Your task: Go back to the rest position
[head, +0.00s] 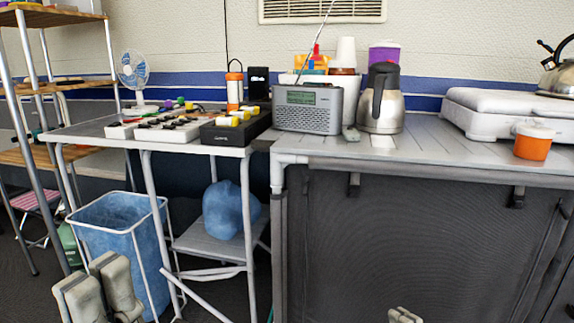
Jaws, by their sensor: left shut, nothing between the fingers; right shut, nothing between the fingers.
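My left gripper (94,274) shows at the lower left, in front of the blue-lined bin (118,212). Its two pale fingers are together, with nothing held. My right gripper (405,314) shows only as fingertips at the bottom edge, right of the middle, in front of the dark counter front (400,240). It is shut and empty. Both grippers appear low, below the level of the tabletops. The rest of both arms is out of view.
A narrow table (75,132) at left holds a fan (134,78), trays and an orange bottle (234,88). The counter (440,138) bears a radio (308,108), a steel jug (381,100) and an orange tub (533,142). A blue bag (228,210) rests on a low stool.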

